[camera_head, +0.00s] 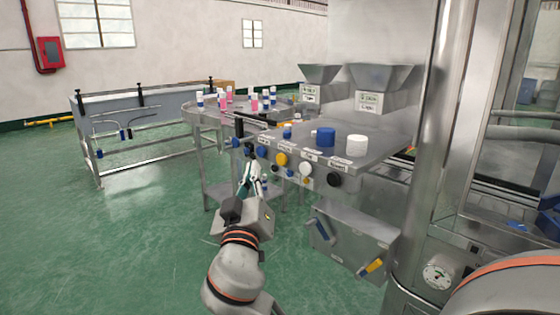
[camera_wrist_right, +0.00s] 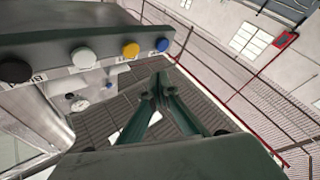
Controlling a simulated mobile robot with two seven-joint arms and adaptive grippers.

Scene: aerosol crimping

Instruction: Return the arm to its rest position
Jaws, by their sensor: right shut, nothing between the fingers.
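My right arm comes in from the bottom of the head view, with its right gripper (camera_head: 254,166) pointing away from me in front of the steel machine table (camera_head: 378,151). The gripper is shut and empty, its fingers beside the left end of the table's button panel. In the right wrist view the two green fingers meet at their tips (camera_wrist_right: 162,84) with nothing between them. The button panel (camera_wrist_right: 105,38) shows to the upper left there, apart from the fingers. My left gripper is not in view.
A steel column (camera_head: 440,130) stands at right. Green floor (camera_head: 130,235) is clear at left.

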